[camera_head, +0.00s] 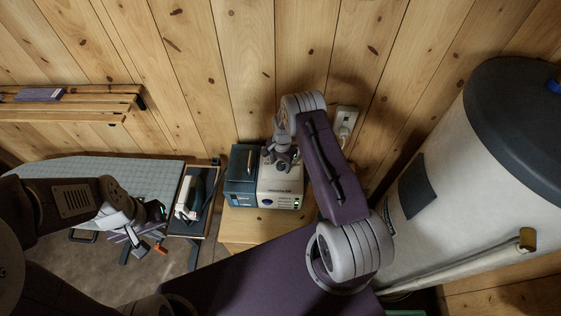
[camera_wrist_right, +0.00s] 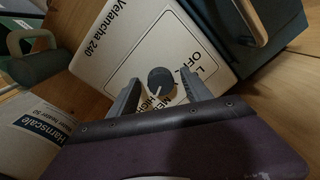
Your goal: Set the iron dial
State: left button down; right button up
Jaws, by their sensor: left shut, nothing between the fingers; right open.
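The cream ironing station (camera_head: 280,187), marked Velancha 240, stands against the wall with a dark blue tank on its left. Its round dark dial (camera_wrist_right: 161,80) shows in the right wrist view, ringed by printed settings including OFF and HIGH; I cannot tell where it points. My right gripper (camera_head: 283,158) is above the station in the head view. In the wrist view the right gripper (camera_wrist_right: 160,90) is open, with one finger on each side of the dial and gaps visible. My left gripper (camera_head: 142,232) is shut and empty beside the ironing board. An iron (camera_head: 190,193) rests at the board's end.
The grey ironing board (camera_head: 130,172) is at left, below a slatted wooden shelf (camera_head: 70,105). A large white tank (camera_head: 450,190) with a dark top fills the right. A wall socket (camera_head: 346,120) is behind my right arm.

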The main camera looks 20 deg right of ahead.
jog(key=shift+d, duration=0.1)
jog(key=shift+c, duration=1.2)
jog(key=shift+f, duration=0.1)
grip_shut()
